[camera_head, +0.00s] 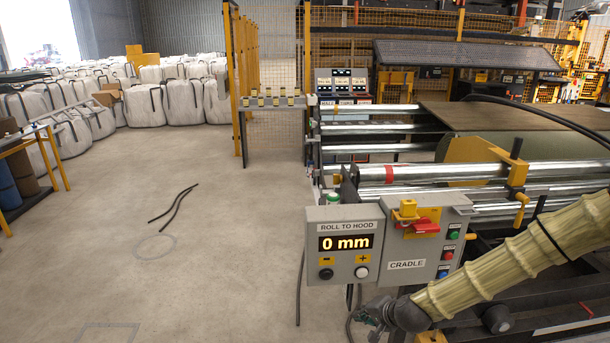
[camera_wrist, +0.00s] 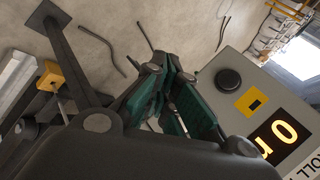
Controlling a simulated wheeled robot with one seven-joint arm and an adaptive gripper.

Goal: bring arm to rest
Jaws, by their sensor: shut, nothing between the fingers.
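My gripper (camera_head: 374,312) hangs at the end of my sleeved arm, low at the right of centre in the head view, just below the grey control box. In the wrist view my gripper (camera_wrist: 176,88) shows its dark links and teal pads; it is shut and holds nothing. The control box (camera_head: 316,272) reads "ROLL TO HOOD" and "0 mm", and its lower edge is close above my gripper. The box also fills the right of the wrist view (camera_wrist: 232,66). I cannot tell the exact gap between them.
The roller machine (camera_head: 470,170) with its steel bars stands behind and right of the box. A cradle panel (camera_head: 406,265) with coloured buttons adjoins it. Black cable pieces (camera_head: 172,208) lie on the open concrete floor at left. White bags (camera_head: 180,100) stand far back.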

